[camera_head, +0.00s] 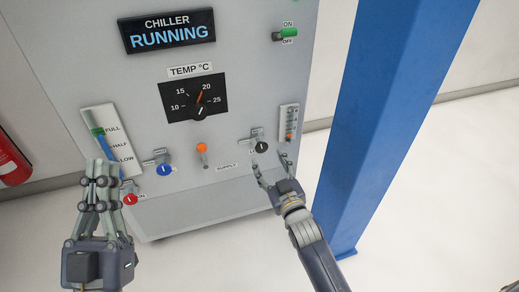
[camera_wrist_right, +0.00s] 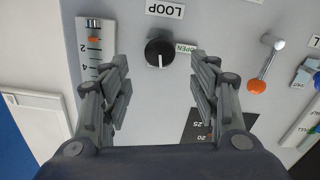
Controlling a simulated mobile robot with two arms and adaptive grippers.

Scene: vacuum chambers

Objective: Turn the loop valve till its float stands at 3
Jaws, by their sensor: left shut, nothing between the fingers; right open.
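The loop valve is a black round knob (camera_wrist_right: 159,50) with a white pointer mark, between the upside-down LOOP label and a green OPEN label in the right wrist view. It also shows low on the chiller panel in the head view (camera_head: 262,147). Beside it is the float gauge (camera_head: 289,122). Its orange float (camera_wrist_right: 93,39) sits a little short of the 2 mark, on the side away from 4. My right gripper (camera_head: 271,165) is open, its fingers apart on either side of the knob's line and not touching it. My left gripper (camera_head: 101,172) is shut and empty.
A blue column (camera_head: 390,120) stands right of the chiller. The panel also carries a temperature dial (camera_head: 194,97), a blue knob (camera_head: 164,170), a red knob (camera_head: 130,199), an orange-tipped supply lever (camera_head: 202,148) and a green switch (camera_head: 287,34).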

